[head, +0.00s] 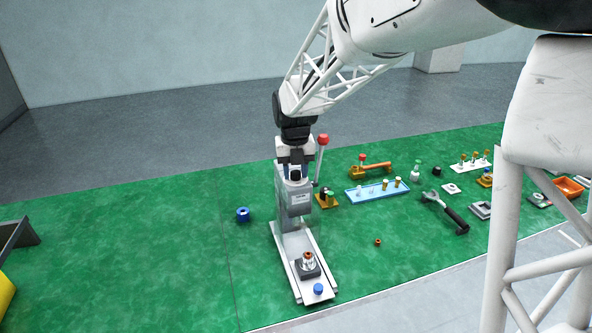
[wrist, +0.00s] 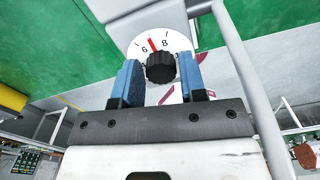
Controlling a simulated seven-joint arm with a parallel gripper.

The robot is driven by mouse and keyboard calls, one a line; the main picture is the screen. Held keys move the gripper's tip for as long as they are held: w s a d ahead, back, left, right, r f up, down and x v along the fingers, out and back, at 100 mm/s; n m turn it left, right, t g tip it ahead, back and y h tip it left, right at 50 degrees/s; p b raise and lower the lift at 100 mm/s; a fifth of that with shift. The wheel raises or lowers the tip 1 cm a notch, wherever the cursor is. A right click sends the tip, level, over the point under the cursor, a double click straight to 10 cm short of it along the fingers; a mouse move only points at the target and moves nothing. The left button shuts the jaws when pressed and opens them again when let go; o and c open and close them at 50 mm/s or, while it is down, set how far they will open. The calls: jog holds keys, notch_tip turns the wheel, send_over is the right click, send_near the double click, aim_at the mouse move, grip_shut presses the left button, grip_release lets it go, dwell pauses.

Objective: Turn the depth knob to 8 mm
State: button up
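The depth knob (wrist: 160,67) is black and ribbed, in front of a round white dial (wrist: 181,43) with black numerals. A red mark (wrist: 152,44) on the dial lies between the numerals 6 and 8. My gripper (wrist: 162,72) has two blue fingers, one on each side of the knob. They look apart from it, with narrow gaps, and the gripper looks open. In the head view my gripper (head: 295,160) is at the top of the grey press-like machine (head: 299,197). The lower part of the dial is hidden behind the knob and fingers.
A lever with a red ball (head: 323,140) stands just right of the machine. A metal piece (head: 308,262) and a blue cap (head: 318,289) are on its base. A blue ring (head: 243,214) lies left. A blue tray (head: 366,196) and a wrench (head: 445,212) lie right.

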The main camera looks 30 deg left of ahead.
jog(key=c, duration=0.5)
jog(key=shift+m, duration=1.5)
jog(key=o, duration=0.9)
jog(key=shift+r, duration=0.15)
